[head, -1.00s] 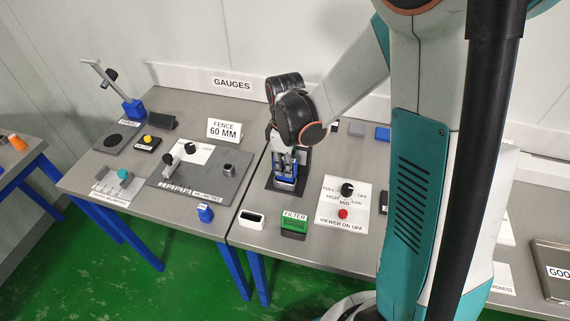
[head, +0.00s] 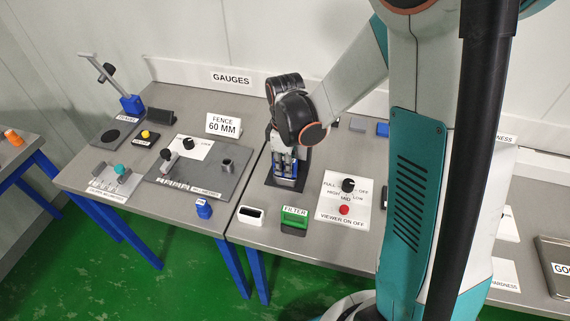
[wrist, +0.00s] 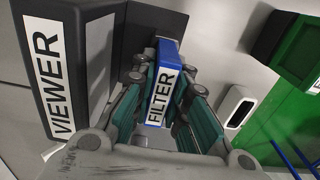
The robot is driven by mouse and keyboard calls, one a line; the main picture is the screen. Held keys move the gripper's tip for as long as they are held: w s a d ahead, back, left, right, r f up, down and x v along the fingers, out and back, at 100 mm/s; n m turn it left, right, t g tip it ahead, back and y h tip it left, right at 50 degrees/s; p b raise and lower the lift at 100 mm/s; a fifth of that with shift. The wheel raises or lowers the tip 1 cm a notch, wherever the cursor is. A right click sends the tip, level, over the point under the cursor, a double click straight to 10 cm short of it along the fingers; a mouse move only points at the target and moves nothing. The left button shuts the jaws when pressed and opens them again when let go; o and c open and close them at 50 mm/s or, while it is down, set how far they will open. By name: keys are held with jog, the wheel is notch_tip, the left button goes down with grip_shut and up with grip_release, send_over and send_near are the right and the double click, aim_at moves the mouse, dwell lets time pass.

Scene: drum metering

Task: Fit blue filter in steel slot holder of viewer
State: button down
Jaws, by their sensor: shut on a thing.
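The blue filter (wrist: 164,84), a block with a white FILTER label, is held between the teal pads of my gripper (wrist: 172,118) in the wrist view. In the head view it shows as a small blue patch (head: 287,182) below my gripper (head: 287,170), over a dark base plate (head: 270,181). The dark viewer box (wrist: 92,60) with its VIEWER label stands to the left of the filter in the wrist view. A dark panel lies right behind the filter. I cannot make out the steel slot holder, nor whether the filter is seated in it.
A green filter block (head: 294,220) and a white holder with a dark opening (head: 250,215) stand at the table's front. The viewer control panel (head: 344,200) with knob and red button lies to the right. A blue tag-like block (head: 203,208) stands on the left table.

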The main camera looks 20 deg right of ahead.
jog(key=shift+f, duration=0.25)
jog(key=c, duration=1.5)
grip_release()
notch_tip(320, 180, up, 12)
